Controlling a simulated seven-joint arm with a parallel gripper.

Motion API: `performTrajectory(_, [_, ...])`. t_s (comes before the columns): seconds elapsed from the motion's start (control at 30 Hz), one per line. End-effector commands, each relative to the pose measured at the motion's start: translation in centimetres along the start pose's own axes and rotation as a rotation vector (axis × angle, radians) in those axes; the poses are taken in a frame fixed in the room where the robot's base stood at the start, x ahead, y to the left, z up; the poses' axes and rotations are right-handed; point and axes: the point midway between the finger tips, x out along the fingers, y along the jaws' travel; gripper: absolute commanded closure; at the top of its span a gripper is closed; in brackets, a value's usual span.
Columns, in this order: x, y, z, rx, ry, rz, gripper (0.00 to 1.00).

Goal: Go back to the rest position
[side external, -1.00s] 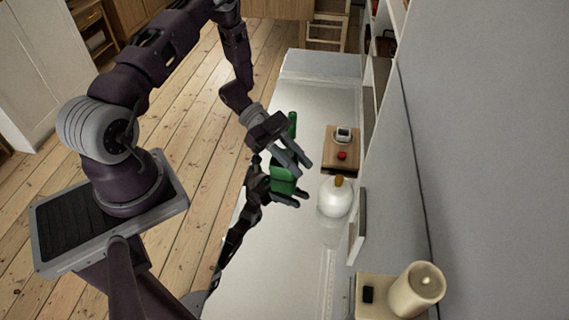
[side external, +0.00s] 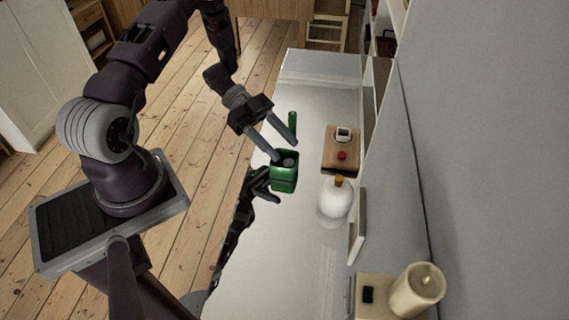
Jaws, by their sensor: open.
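My gripper (side external: 286,151) is open, its two fingers spread apart and pointing down to the right. It is at the upper side of a green cup-like container (side external: 284,183) on the glossy white surface (side external: 305,245). The left fingertip overlaps the container's rim in the picture; I cannot tell if they touch. Something grey shows inside the container's opening. The gripper appears empty. A dark reflection of my arm shows in the surface below.
A green upright thing (side external: 292,124) stands beyond the fingers. To the right are a wooden board (side external: 340,163) with a small white item (side external: 343,134) and a red item (side external: 342,155), a white round vessel (side external: 336,203), a candle (side external: 417,290) and a grey wall (side external: 490,150).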

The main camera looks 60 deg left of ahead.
Motion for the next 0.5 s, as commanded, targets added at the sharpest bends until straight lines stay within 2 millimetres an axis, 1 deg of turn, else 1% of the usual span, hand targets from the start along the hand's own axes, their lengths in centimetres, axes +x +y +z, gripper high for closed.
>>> performTrajectory(0.1, [-0.7, 0.0, 0.0, -0.001, -0.001, 0.0, 0.52])
performTrajectory(0.3, [-0.7, 0.0, 0.0, 0.0, -0.001, -0.001, 0.52])
performTrajectory(0.37, [-0.7, -0.7, -0.3, 0.01, -0.022, -0.02, 0.52])
performTrajectory(0.43, [-0.9, -3.2, -1.2, 0.045, -0.101, -0.1, 0.52])
performTrajectory(0.47, [-1.1, -4.9, -2.0, 0.065, -0.154, -0.159, 0.52])
performTrajectory(0.5, [-1.7, -7.5, -3.5, 0.094, -0.237, -0.256, 0.52])
